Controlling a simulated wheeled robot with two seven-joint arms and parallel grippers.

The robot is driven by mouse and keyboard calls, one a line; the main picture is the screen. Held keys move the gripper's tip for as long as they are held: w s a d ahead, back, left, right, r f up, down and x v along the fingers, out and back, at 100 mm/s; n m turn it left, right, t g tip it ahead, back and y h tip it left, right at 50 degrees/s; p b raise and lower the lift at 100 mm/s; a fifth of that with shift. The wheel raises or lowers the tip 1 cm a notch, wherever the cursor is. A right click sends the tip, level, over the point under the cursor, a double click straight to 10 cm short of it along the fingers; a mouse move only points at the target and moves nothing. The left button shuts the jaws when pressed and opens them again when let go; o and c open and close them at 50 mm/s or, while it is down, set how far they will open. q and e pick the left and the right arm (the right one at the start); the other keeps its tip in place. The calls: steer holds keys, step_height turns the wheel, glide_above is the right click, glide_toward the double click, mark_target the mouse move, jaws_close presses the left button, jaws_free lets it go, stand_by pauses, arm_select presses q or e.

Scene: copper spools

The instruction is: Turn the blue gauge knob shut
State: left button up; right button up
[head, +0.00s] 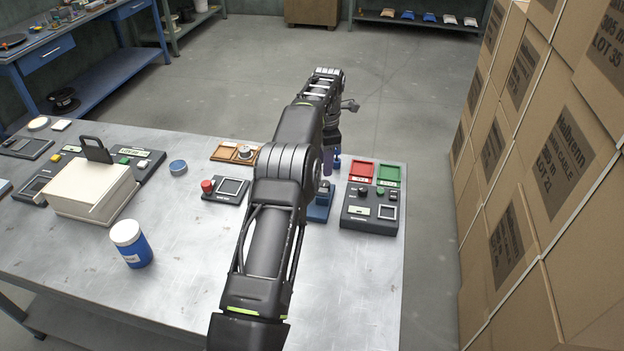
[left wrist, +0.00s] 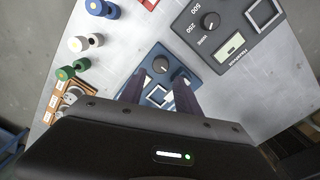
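The blue gauge (head: 320,210) stands on the metal table, partly hidden behind my left arm in the head view. In the left wrist view the blue gauge (left wrist: 187,62) has a dark round knob (left wrist: 160,65) on its top and a square window nearer the gripper. My left gripper (left wrist: 157,86) is open, with its two dark fingers apart over the near part of the gauge. The knob shows beyond the fingertips, near the gap between them. I cannot tell whether a finger touches the gauge. My right gripper is in neither view.
A dark control box (head: 370,217) stands right of the gauge, with red (head: 361,172) and green (head: 389,174) trays behind it. Left are a red-button box (head: 226,189), an orange board (head: 222,152) and a blue-white jar (head: 131,244). Stacked cartons (head: 545,190) rise beyond the table's right edge.

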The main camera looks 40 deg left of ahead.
mark_target(325, 183)
arm_select(q)
steer(key=shift+w+d, duration=0.1)
steer(key=shift+d, duration=0.15)
steer(key=shift+a+f, duration=0.15)
steer(key=shift+f, duration=0.45)
step_height(325, 183, down, 7)
steer(key=shift+r+p, duration=0.15)
steer(key=shift+p, duration=0.2)
steer(key=shift+c, duration=0.2)
jaws_close()
